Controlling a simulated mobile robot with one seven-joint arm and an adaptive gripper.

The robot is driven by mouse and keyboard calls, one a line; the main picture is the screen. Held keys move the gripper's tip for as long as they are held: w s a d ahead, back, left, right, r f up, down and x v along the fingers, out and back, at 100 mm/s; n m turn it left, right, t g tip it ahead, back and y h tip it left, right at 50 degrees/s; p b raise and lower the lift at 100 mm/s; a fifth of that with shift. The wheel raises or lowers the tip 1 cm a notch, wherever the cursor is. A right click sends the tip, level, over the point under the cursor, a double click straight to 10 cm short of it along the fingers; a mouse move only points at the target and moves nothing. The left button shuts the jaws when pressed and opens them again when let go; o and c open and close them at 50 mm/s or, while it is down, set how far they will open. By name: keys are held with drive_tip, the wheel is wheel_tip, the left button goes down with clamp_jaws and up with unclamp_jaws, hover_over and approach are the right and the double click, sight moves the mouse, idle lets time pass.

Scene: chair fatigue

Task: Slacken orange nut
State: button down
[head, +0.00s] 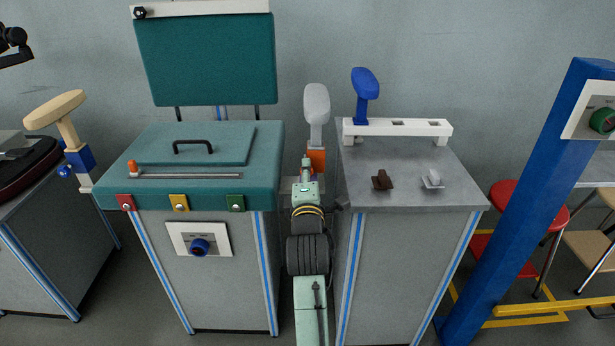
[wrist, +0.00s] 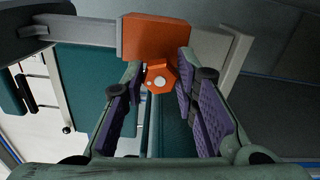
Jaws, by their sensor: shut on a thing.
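The orange nut (wrist: 160,78) has a pale round centre and sits at the lower face of an orange block (wrist: 155,38) in the wrist view. The block is on a grey bar, and in the head view it shows (head: 317,158) below a grey armrest (head: 316,104). My gripper (wrist: 162,74) has its purple-padded fingers on either side of the nut, shut on it. In the head view my gripper (head: 307,174) reaches up to the orange block, and the nut itself cannot be made out there.
A teal-topped cabinet (head: 262,160) stands close on the left of my arm. A grey-topped cabinet (head: 405,200) with a blue armrest (head: 366,92) on a white rail stands close on the right. The gap between them is narrow. A blue post (head: 530,200) stands far right.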

drive_tip(key=shift+n+b, duration=1.15)
drive_tip(key=shift+n, duration=2.85)
drive_tip(key=c, duration=1.2)
unclamp_jaws()
drive_tip(key=shift+c, duration=0.2)
drive_tip(key=shift+r, duration=0.15)
wheel_tip(320, 180, up, 10)
